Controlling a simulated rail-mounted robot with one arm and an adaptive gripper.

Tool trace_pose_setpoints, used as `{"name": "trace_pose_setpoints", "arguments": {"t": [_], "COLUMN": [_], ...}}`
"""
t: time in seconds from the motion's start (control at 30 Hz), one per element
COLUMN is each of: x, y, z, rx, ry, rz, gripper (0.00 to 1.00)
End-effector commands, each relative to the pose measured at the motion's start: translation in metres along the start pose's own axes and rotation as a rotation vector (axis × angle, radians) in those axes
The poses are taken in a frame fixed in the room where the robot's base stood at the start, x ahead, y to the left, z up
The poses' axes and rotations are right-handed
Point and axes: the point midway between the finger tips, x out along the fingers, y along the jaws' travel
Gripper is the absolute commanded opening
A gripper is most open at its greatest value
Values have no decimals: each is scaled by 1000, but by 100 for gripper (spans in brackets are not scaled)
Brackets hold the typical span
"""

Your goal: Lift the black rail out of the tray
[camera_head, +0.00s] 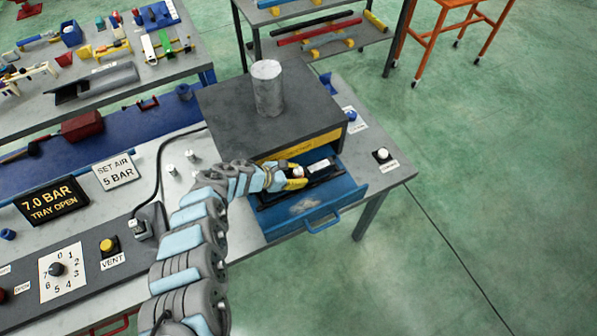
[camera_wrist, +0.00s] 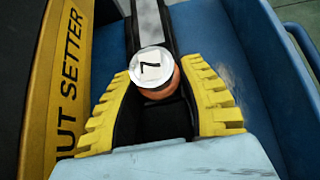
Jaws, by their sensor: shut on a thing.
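The blue tray (camera_head: 343,200) is pulled out like a drawer from under a dark-topped box. The black rail (camera_head: 324,173) lies along the tray, with a pale strip on its top. My gripper (camera_head: 297,176) reaches into the tray from the left and is shut on the rail. In the wrist view, the yellow ribbed fingers (camera_wrist: 158,85) sit on both sides of the black rail (camera_wrist: 150,125). A round white cap (camera_wrist: 150,66) with a black mark and an orange side stands between the fingertips. The rail's underside is hidden, so I cannot tell whether it touches the tray floor.
The dark-topped box (camera_head: 215,112) carries a grey cylinder (camera_head: 268,90) and stands close behind the tray. Its yellow lettered front (camera_wrist: 60,85) is beside my gripper. The tray's blue handle (camera_head: 322,221) juts out in front.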

Motion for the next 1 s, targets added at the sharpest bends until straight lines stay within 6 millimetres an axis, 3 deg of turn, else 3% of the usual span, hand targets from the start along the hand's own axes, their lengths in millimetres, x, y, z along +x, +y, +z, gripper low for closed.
{"name": "trace_pose_setpoints", "arguments": {"t": [0.4,1.0], "x": [-35,-81], "y": [-24,-80], "z": [23,33], "rx": [0,-4], "ry": [-2,-1], "rz": [2,0], "gripper": [0,0]}}
